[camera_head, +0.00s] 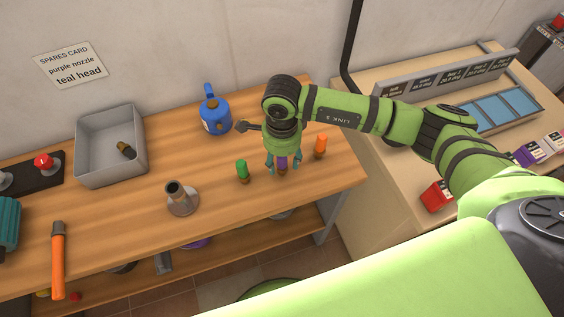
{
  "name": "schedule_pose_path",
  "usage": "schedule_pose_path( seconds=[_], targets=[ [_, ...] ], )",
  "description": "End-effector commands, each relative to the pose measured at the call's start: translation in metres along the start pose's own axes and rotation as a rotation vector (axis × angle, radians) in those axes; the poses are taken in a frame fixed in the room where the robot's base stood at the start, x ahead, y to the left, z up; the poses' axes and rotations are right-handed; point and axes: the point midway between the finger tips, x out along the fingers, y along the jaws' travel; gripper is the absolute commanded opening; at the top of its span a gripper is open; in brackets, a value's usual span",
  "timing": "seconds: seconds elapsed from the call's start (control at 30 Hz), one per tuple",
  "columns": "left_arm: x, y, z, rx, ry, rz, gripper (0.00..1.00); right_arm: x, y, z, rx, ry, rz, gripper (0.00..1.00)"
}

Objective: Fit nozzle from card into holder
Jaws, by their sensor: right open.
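The spares card (70,65) on the wall reads "purple nozzle, teal head". The purple nozzle (283,160) stands upright on the wooden bench, between the fingers of my right gripper (283,168). The gripper points down and is open around it; whether a finger touches it I cannot tell. A green nozzle (242,170) stands to its left and an orange nozzle (320,146) to its right. A grey upright tube on a round base (181,198), which looks like the holder, stands left of the green nozzle. My left gripper is not in view.
A grey bin (106,177) holds a small dark brass-tipped part (127,150). A blue can (215,115) stands behind the nozzles. An orange-handled tool (58,262), a teal ribbed part (8,222) and a red button (43,161) are at left. The bench between tube and green nozzle is clear.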

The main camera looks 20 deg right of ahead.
Motion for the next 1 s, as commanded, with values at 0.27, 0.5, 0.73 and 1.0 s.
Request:
schedule_pose_path(
  seconds=[0.27,0.5,0.73,1.0],
  targets=[
    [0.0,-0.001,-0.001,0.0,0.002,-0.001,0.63,0.0,0.0,0.0,0.0,0.0,0.0,0.0],
    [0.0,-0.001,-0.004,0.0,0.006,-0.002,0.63,-0.001,0.0,0.0,0.0,-0.001,0.0,0.0],
    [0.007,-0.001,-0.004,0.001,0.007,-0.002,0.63,-0.01,-0.002,0.0,0.0,-0.003,-0.004,0.0],
    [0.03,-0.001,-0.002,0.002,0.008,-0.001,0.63,-0.049,0.018,-0.008,-0.003,-0.001,-0.004,0.0]
  ],
)
